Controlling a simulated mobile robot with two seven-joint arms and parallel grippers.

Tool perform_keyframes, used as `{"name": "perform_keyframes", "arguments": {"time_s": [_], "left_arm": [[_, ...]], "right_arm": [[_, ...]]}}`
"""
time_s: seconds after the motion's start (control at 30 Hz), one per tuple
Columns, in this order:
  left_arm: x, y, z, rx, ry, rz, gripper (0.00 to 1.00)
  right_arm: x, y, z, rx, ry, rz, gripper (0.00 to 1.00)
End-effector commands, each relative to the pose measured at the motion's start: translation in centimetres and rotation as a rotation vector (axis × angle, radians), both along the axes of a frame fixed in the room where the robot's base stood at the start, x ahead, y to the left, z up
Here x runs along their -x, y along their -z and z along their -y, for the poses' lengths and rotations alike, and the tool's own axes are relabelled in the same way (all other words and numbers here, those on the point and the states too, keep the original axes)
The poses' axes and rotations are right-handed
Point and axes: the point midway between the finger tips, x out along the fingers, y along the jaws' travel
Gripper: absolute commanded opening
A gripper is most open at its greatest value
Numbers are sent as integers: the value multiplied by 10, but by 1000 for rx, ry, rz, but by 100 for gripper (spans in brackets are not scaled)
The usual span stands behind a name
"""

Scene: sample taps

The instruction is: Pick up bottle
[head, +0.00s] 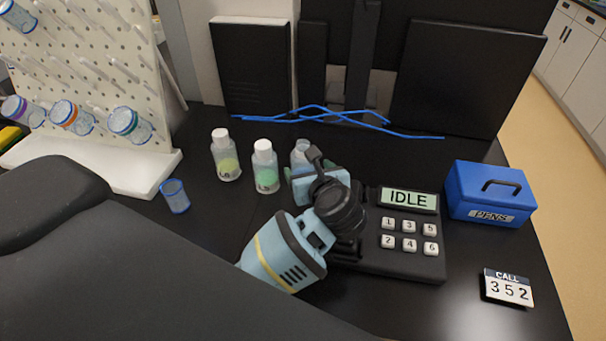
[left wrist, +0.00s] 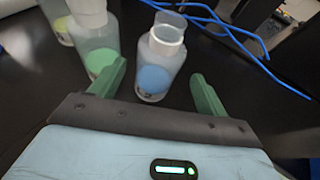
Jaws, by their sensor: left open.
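Three bottles stand on the black bench. One with yellow-green contents (head: 228,160) and one with green contents (head: 265,170) have white caps. A third bottle (head: 299,154) is mostly hidden behind my left gripper in the head view. In the left wrist view this bottle with blue contents (left wrist: 160,68) stands upright, with a clear, open-looking top. My left gripper (left wrist: 160,85) is open, its green fingers on either side of the blue bottle, with a wider gap on the right. The green bottle (left wrist: 98,55) is just outside the left finger. My right gripper is not in view.
A keypad device (head: 405,240) reading IDLE is right of my gripper. A blue box (head: 490,195) and a call sign (head: 508,288) are farther right. Blue cables (head: 330,115) lie behind the bottles. A small blue cup (head: 175,195) and a pegboard (head: 100,70) with jars are left.

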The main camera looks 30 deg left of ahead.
Motion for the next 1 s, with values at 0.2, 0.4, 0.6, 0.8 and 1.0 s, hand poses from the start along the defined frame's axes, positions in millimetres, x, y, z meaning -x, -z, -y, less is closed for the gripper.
{"name": "perform_keyframes", "arguments": {"time_s": [0.2,0.4,0.6,0.8,1.0], "left_arm": [[-16,9,-20,-8,-1,1,76],[-30,17,-32,-4,-1,2,76],[-32,19,-33,-1,0,1,76],[-31,19,-33,-1,0,1,60],[-31,19,-33,-1,0,1,34]], "right_arm": [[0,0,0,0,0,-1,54],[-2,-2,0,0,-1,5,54],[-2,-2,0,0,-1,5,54],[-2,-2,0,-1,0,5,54],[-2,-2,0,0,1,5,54]]}}
